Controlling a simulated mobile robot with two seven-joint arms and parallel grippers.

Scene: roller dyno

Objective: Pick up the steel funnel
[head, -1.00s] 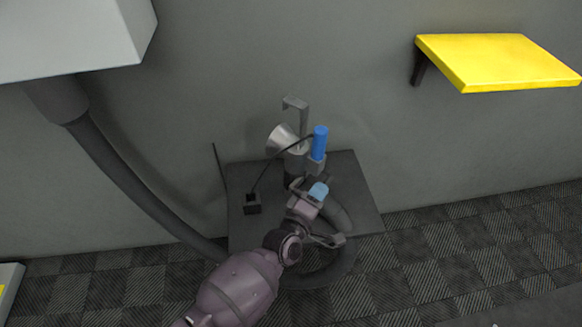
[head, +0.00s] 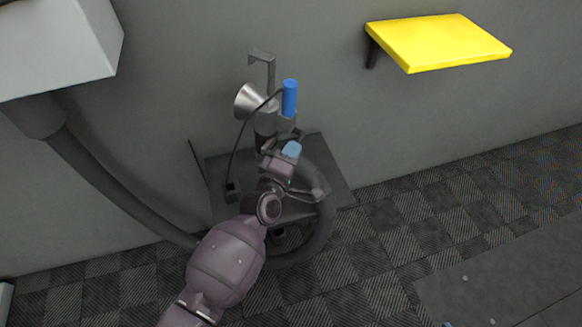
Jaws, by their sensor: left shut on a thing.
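The steel funnel (head: 248,101) is a shiny cone opening to the left. It is joined to a grey cylindrical body with a blue upright grip (head: 290,98) and a grey hook-shaped bracket (head: 264,58) above. My left gripper (head: 281,133) is shut on the lower part of this funnel unit, just below the blue grip. The unit is upright and held above the dark floor plate (head: 338,180). My wrist partly hides the contact. My right gripper is not in view.
A thick dark hose (head: 120,190) runs from a grey wall box (head: 60,45) and loops on the floor by the plate. A yellow shelf (head: 438,42) is on the wall at right.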

